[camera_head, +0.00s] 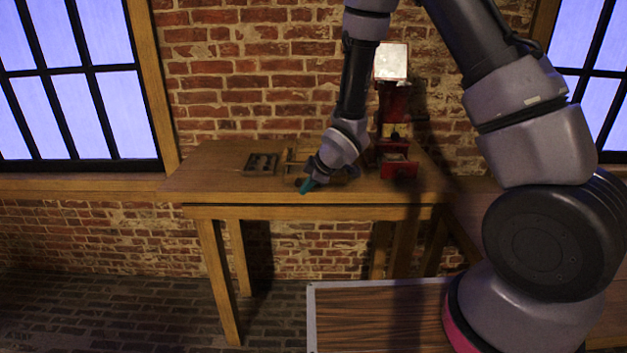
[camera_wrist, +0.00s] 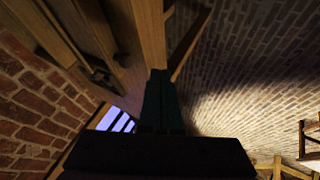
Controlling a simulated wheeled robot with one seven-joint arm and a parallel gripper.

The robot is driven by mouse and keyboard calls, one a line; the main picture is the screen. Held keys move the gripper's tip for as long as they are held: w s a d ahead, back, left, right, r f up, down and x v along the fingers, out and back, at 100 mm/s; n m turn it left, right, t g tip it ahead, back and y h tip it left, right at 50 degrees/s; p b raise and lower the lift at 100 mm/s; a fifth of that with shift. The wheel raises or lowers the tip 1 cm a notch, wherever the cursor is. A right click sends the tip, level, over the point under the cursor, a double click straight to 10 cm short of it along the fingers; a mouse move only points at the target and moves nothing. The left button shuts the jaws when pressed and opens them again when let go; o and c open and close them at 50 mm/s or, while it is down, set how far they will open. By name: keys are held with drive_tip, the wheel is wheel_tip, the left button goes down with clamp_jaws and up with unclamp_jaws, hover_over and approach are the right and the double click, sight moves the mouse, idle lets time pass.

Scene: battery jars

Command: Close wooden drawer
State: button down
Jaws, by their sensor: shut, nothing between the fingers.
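A wooden table (camera_head: 222,178) stands against the brick wall. Below its top a long wooden front strip (camera_head: 250,212) runs across the table; I cannot tell whether it is a drawer or how far one is open. My gripper (camera_head: 306,187), with teal fingers, is shut and empty near the table's front edge, tilted down and to the left. In the wrist view the dark fingers (camera_wrist: 161,92) lie together, their tips at or in front of a wooden beam (camera_wrist: 147,40). Whether they touch it cannot be told.
A dark tray (camera_head: 261,163) lies on the table, with a wooden item (camera_head: 296,156) partly behind my gripper. A red device (camera_head: 398,168) with a pulled-out red part stands to the right, with a bright panel (camera_head: 391,61) above. The table's left end is clear.

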sight(302, 173)
drive_tip(key=w, duration=0.1)
drive_tip(key=w+f, duration=0.1)
drive_tip(key=w, duration=0.1)
drive_tip(key=w+a+f, duration=0.1)
drive_tip(key=w, duration=0.1)
drive_tip(key=shift+a, duration=0.1)
drive_tip(key=shift+w, duration=0.15)
drive_tip(key=w, duration=0.7)
drive_tip(key=shift+w, duration=0.15)
drive_tip(key=shift+w+r, duration=0.15)
drive_tip(key=shift+w, duration=0.1)
drive_tip(key=shift+d, duration=0.2)
